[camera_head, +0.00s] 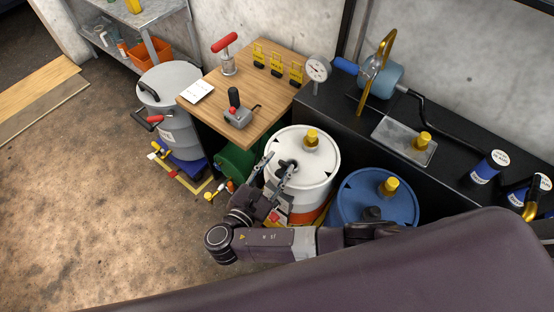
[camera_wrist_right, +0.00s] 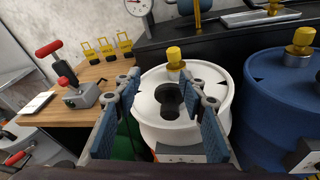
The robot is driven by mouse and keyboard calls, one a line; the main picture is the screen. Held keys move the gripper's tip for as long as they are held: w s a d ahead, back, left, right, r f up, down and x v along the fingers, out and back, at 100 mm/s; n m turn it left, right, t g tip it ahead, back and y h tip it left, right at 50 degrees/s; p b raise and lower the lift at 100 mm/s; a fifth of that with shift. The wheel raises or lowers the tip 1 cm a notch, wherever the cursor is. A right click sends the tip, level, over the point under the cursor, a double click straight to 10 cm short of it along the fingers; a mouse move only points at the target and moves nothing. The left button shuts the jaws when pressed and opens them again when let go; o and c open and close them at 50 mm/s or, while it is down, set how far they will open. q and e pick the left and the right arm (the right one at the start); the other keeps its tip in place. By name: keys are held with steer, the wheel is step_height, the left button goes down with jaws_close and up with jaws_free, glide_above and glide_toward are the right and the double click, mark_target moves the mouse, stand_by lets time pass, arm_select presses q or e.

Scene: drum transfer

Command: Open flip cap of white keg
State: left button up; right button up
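The white keg (camera_head: 318,172) stands in the middle of the head view, between the wooden table and a blue keg. Its top carries a yellow-capped fitting (camera_head: 311,138) and a round black cap (camera_head: 287,166) near the front rim. In the right wrist view the white keg (camera_wrist_right: 205,98) shows the black cap (camera_wrist_right: 171,101) with a darker patch at its front; I cannot tell if it is open or shut. My right gripper (camera_head: 279,164) is over the front of the keg top. Its blue-padded fingers are apart, on either side of the cap in the right wrist view (camera_wrist_right: 163,83). My left gripper is not in view.
The blue keg (camera_head: 348,208) stands close on the right. The wooden table (camera_head: 258,92) with a grey red-knobbed device (camera_head: 238,117) is at the left. A black bench (camera_head: 460,150) runs behind. A grey drum (camera_head: 175,85) stands farther left. Floor at left is clear.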

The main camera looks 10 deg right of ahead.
mark_target(277, 175)
steer(key=shift+r, duration=1.65)
steer(key=shift+a, duration=0.1)
